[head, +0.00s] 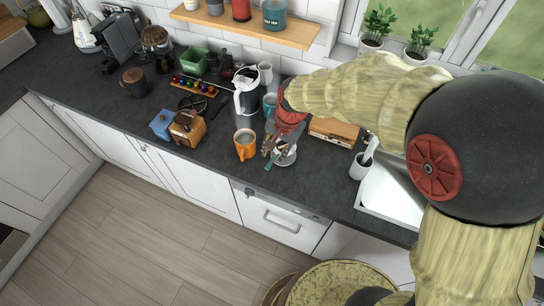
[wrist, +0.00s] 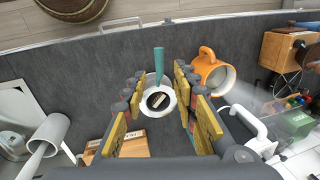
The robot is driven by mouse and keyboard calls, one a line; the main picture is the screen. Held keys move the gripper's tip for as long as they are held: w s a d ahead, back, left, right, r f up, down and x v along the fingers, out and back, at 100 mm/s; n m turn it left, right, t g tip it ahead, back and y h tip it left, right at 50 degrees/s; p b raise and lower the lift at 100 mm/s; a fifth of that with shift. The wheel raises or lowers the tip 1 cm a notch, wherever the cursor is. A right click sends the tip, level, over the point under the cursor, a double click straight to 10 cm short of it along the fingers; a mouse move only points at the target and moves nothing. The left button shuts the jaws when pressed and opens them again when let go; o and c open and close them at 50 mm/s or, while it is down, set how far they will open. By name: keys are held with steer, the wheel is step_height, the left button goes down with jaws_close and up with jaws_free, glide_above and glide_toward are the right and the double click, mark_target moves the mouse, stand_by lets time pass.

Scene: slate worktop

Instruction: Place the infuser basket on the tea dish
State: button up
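My gripper (wrist: 156,88) is open, its two fingers apart on either side of a small white round piece, the tea dish (wrist: 172,106). Inside its white rim is a dark round area with a small pale patch. A teal handle, seemingly the infuser basket's (wrist: 158,62), sticks out from it toward the worktop's front edge. Whether the basket rests in the dish or above it I cannot tell. In the head view my gripper (head: 276,146) points down over the white dish (head: 287,159), partly hiding it, and the teal tip shows at its front left. I see no finger contact.
An orange mug (head: 245,146) stands close left of my gripper. A white kettle (head: 248,91) and a teal mug (head: 270,103) stand behind, a wooden box (head: 334,131) behind right. A white holder (head: 361,167) is by the sink. Worktop in front of the dish is clear.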

steer(key=shift+s+d+r, duration=0.1)
steer(key=shift+d+r, duration=0.05)
steer(key=shift+r, duration=0.65)
steer(key=shift+s+d+r, duration=0.1)
steer(key=shift+d+r, duration=0.05)
steer(key=shift+r, duration=0.65)
steer(key=shift+r, duration=0.1)
steer(key=s+d+r+n+t, duration=0.2)
steer(key=s+d+r, duration=0.4)
steer(key=d+r, duration=0.65)
steer(key=s+d+r+n+t+h, duration=0.2)
steer(key=s+d+r, duration=0.2)
steer(key=s+d, duration=0.4)
steer(key=s, duration=0.3)
steer(key=shift+s+d+r+n+t, duration=0.2)
steer(key=shift+r+n+t, duration=0.1)
steer(key=shift+r+n, duration=0.1)
steer(key=shift+f, duration=0.15)
step_height(320, 180, down, 10)
steer(key=b, duration=0.9)
steer(key=shift+r+b, duration=0.2)
steer(key=shift+b, duration=0.1)
